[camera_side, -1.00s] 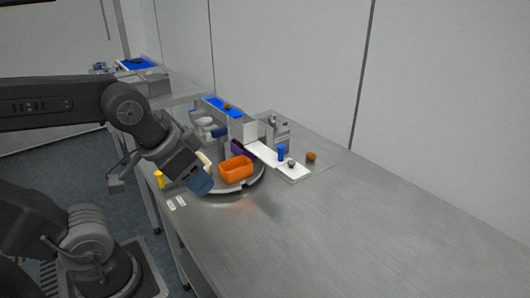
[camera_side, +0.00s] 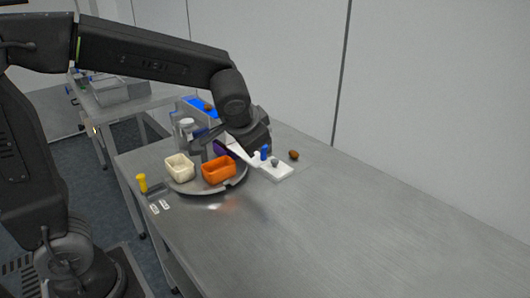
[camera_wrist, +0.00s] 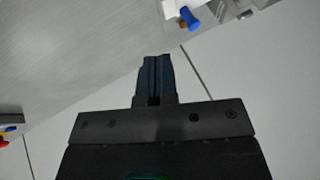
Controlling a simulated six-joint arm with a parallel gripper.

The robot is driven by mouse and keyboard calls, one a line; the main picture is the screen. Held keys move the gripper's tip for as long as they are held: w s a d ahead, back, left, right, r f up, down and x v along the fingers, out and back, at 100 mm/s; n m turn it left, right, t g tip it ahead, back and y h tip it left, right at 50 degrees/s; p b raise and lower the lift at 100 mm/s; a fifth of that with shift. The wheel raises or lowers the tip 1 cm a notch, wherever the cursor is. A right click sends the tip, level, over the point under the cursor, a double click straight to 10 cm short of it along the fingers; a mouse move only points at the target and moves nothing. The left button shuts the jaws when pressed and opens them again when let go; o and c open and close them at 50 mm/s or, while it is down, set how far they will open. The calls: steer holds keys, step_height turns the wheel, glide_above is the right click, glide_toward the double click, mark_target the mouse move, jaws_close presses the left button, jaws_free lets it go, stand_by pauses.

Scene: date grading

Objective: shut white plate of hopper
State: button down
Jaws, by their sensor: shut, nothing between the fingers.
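The hopper's white plate (camera_side: 275,171) slopes down to the table in the side view, with a blue peg (camera_side: 265,152) and a small grey knob (camera_side: 274,162) on it. In the wrist view a bit of white plate (camera_wrist: 171,9) shows at the top edge beside the blue peg (camera_wrist: 190,18). My gripper (camera_wrist: 157,58) is shut and empty, its fingertips below and left of the peg in that picture, apart from it. In the side view my wrist hides much of the hopper behind the plate, and I cannot make out the fingertips clearly.
A turntable (camera_side: 213,190) carries a cream bin (camera_side: 180,168), an orange bin (camera_side: 218,171) and a partly hidden purple bin. A brown date (camera_side: 294,155) lies right of the plate. A yellow peg (camera_side: 142,183) stands at the left edge. The right table is clear.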

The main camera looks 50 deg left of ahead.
steer(key=w+f, duration=0.2)
steer(key=w, duration=0.2)
glide_toward(268, 159)
step_height(268, 159, down, 4)
steer(key=d, duration=0.3)
steer(key=shift+m+y, duration=0.3)
steer(key=shift+w+a, duration=0.35)
steer(key=shift+a, duration=0.35)
steer(key=shift+w+a, duration=0.3)
steer(key=shift+a, duration=0.4)
steer(key=shift+w+a, duration=0.35)
steer(key=shift+a, duration=0.3)
steer(key=a, duration=0.9)
steer(key=shift+a, duration=0.25)
steer(key=shift+r, duration=0.1)
